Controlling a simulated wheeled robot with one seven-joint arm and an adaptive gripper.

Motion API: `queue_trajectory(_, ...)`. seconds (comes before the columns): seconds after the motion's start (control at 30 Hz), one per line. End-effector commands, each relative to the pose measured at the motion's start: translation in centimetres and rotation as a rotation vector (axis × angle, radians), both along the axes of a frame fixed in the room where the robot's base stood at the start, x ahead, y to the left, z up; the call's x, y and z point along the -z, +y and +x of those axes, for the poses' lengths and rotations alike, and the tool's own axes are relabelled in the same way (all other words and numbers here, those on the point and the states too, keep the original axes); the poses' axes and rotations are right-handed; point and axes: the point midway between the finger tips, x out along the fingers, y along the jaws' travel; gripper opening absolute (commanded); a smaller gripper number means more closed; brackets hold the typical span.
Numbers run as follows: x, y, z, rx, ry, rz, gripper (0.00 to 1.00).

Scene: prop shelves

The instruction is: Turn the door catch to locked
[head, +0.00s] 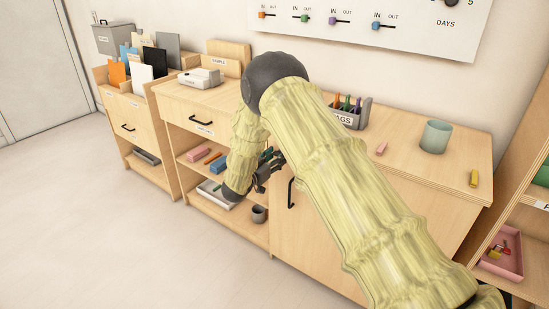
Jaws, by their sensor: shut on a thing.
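The cabinet door (312,230) is a plain wooden panel below the right part of the counter, and it looks shut. Its black bar handle (290,193) shows just left of my forearm. My gripper (278,161) is dark and small in the view, at the door's upper left edge, above and left of the handle. Its fingers are closed there, where the door catch would sit. The catch itself is hidden behind the fingers and my arm, so its turn position cannot be seen.
Left of the door are open shelves with a pink block (198,154), a grey cup (259,213) and a white tray (214,195). Above, the counter holds a grey tag caddy (350,112) and a green cup (436,136). The floor at left is clear.

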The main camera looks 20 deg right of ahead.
Motion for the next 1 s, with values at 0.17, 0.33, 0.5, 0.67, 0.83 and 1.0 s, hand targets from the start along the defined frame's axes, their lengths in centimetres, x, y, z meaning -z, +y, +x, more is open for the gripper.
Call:
queue_trajectory(0.17, 0.2, -0.1, -0.1, 0.002, 0.003, 0.000, 0.19)
queue_trajectory(0.33, 0.1, -0.1, -0.1, 0.001, 0.003, 0.000, 0.61)
queue_trajectory(0.5, 0.1, 0.0, 0.0, 0.000, 0.001, 0.001, 0.64)
queue_trajectory(0.67, 0.1, 0.1, 0.0, -0.001, 0.001, 0.001, 0.64)
queue_trajectory(0.83, 0.0, 0.9, -0.6, -0.002, 0.000, 0.001, 0.64)
queue_trajectory(1.0, 0.0, 3.0, -2.2, -0.002, -0.001, 0.001, 0.64)
